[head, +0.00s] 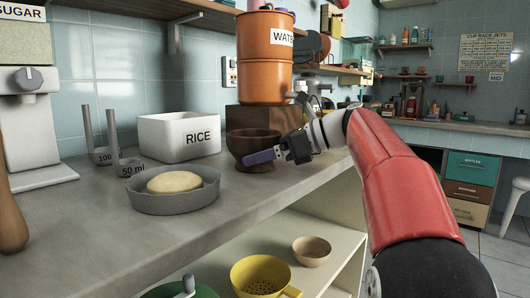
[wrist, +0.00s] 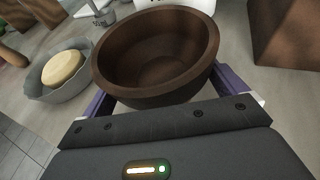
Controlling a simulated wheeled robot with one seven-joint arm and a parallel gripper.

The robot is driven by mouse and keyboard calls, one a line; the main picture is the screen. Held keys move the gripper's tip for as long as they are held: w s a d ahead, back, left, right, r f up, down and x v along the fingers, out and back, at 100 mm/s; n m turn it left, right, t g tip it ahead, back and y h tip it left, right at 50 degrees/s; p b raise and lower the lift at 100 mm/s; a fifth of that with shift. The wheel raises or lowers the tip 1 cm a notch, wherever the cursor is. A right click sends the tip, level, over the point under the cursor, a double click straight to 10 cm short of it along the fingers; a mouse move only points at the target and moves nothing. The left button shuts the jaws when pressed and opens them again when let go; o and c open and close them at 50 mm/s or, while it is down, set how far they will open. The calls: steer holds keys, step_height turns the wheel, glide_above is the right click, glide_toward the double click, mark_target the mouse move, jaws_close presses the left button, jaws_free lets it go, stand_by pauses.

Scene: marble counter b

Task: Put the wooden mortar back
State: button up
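The wooden mortar, a dark brown round bowl (head: 246,141), stands upright on the counter in front of a brown wooden block. In the wrist view the mortar (wrist: 155,50) fills the upper middle, and its hollow looks empty. My gripper (wrist: 167,90) is open, with its purple fingers spread wide on the left and right of the mortar's lower body. Whether the fingers touch it cannot be told. In the head view one purple finger of my gripper (head: 264,156) crosses in front of the mortar; the other finger is hidden.
A grey dish with dough (head: 173,202), measuring cups (head: 130,168) and a white RICE box (head: 179,137) stand left. An orange water dispenser (head: 265,60) sits on the wooden block (head: 285,119) behind. A shelf below holds a yellow colander (head: 261,275) and small bowl (head: 312,251). The front counter is clear.

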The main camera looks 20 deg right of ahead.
steer(key=shift+r, duration=0.1)
steer(key=shift+d+r, duration=0.15)
steer(key=p+v, duration=0.2)
steer(key=v, duration=0.8)
steer(key=shift+s+d+r+p, duration=0.15)
steer(key=shift+d+p, duration=0.15)
steer(key=shift+s+d+r, duration=0.1)
steer(key=shift+s+d, duration=0.2)
steer(key=shift+d, duration=0.15)
